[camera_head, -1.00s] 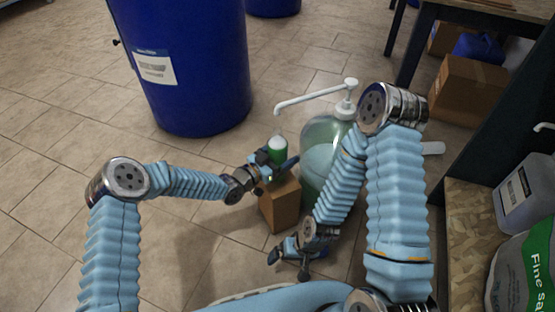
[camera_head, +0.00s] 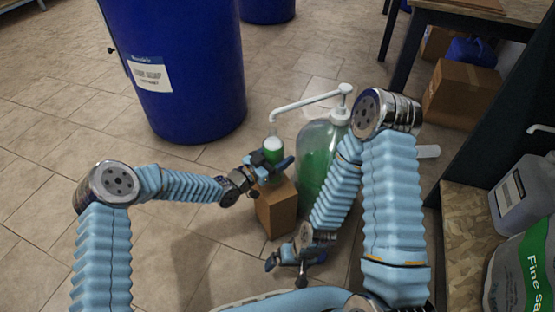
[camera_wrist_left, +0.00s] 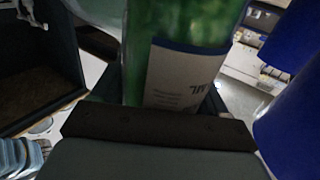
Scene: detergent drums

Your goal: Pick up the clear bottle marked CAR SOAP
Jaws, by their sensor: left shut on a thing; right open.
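A small bottle (camera_head: 272,151) with green contents is at the top of a small cardboard box (camera_head: 277,210), under the spout of a large pump jug. My left gripper (camera_head: 268,170) is shut on this bottle from the left side. In the left wrist view the green bottle (camera_wrist_left: 185,25) stands between the fingers, with a white label (camera_wrist_left: 182,75) whose wording is cut off, so I cannot read CAR SOAP. I cannot tell whether the bottle touches the box top. My right gripper (camera_head: 286,268) is open and empty, low in front of the box.
The pump jug (camera_head: 313,160) with green liquid stands close right of the bottle, its white spout (camera_head: 305,101) reaching over it. A big blue drum (camera_head: 180,70) stands behind left. A table (camera_head: 480,15) and cardboard box (camera_head: 462,95) are at right. Floor at left is clear.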

